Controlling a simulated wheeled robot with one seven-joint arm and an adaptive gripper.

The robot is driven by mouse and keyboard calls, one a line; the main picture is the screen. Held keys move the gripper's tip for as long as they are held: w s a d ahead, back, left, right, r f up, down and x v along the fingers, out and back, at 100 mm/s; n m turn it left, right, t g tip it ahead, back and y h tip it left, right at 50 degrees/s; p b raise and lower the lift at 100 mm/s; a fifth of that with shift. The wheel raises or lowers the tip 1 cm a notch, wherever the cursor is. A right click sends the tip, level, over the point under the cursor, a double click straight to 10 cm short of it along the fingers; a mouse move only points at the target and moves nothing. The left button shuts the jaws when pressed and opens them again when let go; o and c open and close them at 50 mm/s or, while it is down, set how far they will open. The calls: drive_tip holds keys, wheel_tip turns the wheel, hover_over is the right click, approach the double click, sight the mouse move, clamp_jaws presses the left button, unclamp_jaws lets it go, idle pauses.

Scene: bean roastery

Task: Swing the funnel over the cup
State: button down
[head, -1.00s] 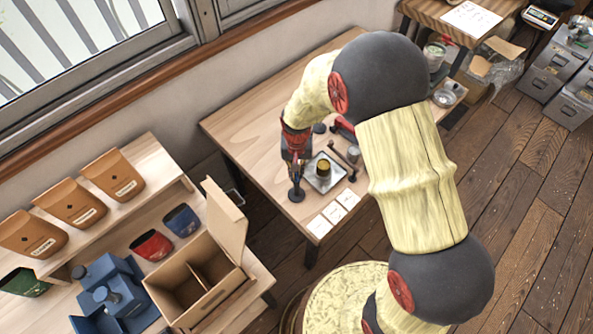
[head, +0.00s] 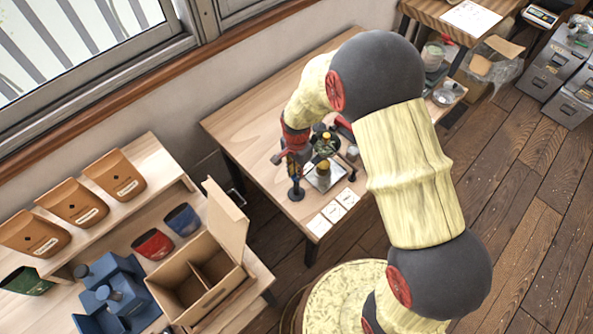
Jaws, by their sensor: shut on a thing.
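The funnel (head: 326,142) is a round dark-rimmed piece with greenish contents, just behind and above the cup in the head view. The cup (head: 323,168) is small and brownish-yellow and stands on a square metal tray (head: 326,184). A dark upright stand (head: 296,186) is at the tray's left. My gripper (head: 287,158) is low over the table, left of the funnel, shut on what looks like the funnel's arm. My wrist and the small size hide the exact grip. I cannot tell whether the funnel is centred over the cup.
White cards (head: 333,212) lie along the front edge of the wooden table (head: 250,130). A small grey container (head: 352,153) stands right of the cup. An open cardboard box (head: 200,280) and pouches stand on the bench at left. The table's left part is clear.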

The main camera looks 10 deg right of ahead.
drive_tip(key=shift+m, duration=0.3)
drive_tip(key=c, duration=2)
unclamp_jaws()
drive_tip(key=shift+o, duration=0.6)
wheel_tip(320, 180, up, 12)
